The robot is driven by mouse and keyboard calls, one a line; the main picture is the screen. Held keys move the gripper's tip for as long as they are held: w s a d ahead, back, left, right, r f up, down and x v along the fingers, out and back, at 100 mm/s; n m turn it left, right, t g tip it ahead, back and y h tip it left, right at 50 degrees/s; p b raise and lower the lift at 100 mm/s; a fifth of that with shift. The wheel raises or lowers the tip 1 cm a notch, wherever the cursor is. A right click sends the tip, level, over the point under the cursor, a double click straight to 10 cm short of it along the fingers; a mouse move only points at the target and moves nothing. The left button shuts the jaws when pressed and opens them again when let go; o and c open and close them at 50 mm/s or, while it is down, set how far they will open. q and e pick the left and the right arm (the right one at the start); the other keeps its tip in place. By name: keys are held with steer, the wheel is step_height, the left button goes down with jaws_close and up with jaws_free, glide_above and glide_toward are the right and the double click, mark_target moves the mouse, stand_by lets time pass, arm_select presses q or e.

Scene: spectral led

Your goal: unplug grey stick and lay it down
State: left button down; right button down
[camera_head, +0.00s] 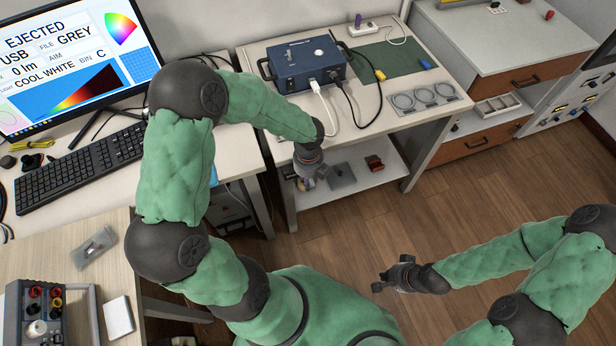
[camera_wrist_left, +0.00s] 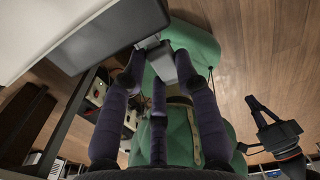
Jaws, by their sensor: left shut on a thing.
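My left gripper (camera_head: 303,176) hangs at the front edge of the workbench (camera_head: 250,110), pointing down. In the left wrist view its three dark purple fingers close on a small grey stick (camera_wrist_left: 187,67), with a paler end (camera_wrist_left: 148,42) sticking out toward the upper left. The stick is clear of any socket there; in the head view it is too small and covered to make out. My right gripper (camera_head: 392,278) is open and empty over the wooden floor; it also shows in the left wrist view (camera_wrist_left: 262,122).
A blue box (camera_head: 305,68) with cables stands on the workbench. A green mat (camera_head: 400,58) holds a yellow stick (camera_head: 380,75) and a blue stick (camera_head: 425,64). A white hub (camera_head: 365,29) is behind. A ring tray (camera_head: 425,98) is right. The monitor (camera_head: 70,60) reads EJECTED, GREY.

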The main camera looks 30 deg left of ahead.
mark_target(312, 187)
arm_select(q)
steer(key=shift+s+d, duration=1)
steer(key=shift+d, duration=0.15)
stand_by(0.4)
steer(key=shift+s+d+p, duration=0.2)
steer(key=shift+d+p, duration=0.05)
steer(key=shift+p, duration=0.1)
